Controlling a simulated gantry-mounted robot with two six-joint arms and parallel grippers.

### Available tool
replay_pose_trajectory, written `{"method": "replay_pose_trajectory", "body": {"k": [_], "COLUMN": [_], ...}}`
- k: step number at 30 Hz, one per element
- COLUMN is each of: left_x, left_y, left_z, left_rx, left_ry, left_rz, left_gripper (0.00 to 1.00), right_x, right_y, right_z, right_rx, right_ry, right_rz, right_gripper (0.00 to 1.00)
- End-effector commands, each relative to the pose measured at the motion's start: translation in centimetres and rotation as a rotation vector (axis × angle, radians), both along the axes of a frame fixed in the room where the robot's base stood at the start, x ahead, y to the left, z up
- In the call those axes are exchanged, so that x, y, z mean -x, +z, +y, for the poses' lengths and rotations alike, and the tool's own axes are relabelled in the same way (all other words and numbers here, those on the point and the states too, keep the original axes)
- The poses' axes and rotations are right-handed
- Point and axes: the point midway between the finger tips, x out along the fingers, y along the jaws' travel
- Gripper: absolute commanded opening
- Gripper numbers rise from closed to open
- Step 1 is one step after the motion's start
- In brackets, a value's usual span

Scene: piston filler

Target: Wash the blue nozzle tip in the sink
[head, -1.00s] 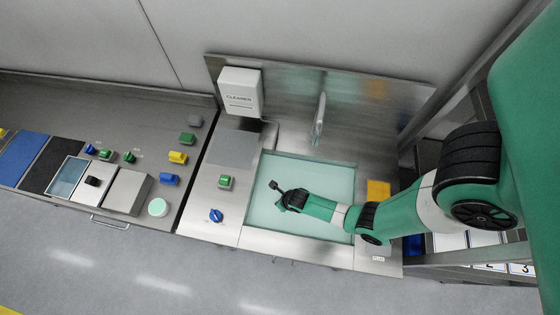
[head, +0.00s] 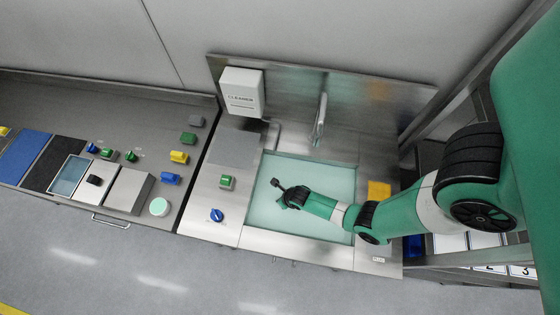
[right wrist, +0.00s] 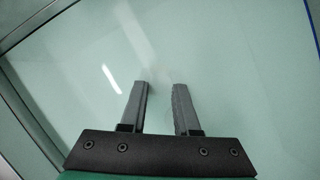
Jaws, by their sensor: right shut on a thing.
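The sink (head: 300,236) is a steel basin filled with pale green water, below a tap (head: 320,118). My right gripper (head: 278,185) is over or in the left part of the water; its depth cannot be told. In the right wrist view its two grey fingers (right wrist: 160,95) stand a little apart. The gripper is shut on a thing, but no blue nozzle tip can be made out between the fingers. A small blue part (head: 216,215) sits on the counter left of the sink; I cannot tell what it is. My left gripper is out of view.
A green block (head: 226,182) is on the counter left of the sink. A white cleaner dispenser (head: 241,92) hangs behind it. A yellow pad (head: 379,190) lies right of the sink. Several coloured parts and a grey box (head: 129,191) occupy the left bench.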

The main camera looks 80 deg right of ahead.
Motion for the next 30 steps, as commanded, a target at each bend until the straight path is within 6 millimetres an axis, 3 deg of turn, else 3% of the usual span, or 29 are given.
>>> {"method": "replay_pose_trajectory", "body": {"k": [11,22,30], "left_x": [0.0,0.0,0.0], "left_y": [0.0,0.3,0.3], "left_z": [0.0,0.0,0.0], "left_rx": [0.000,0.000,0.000], "left_ry": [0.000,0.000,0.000], "left_rz": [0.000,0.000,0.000], "left_gripper": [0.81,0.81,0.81], "right_x": [0.0,0.0,0.1], "right_y": [0.0,0.0,0.0], "right_z": [-0.1,1.9,2.2], "right_rx": [0.000,-0.001,0.000], "right_ry": [0.001,0.004,0.001], "right_rz": [-0.001,0.000,-0.001], "right_gripper": [0.00,0.00,0.00]}}
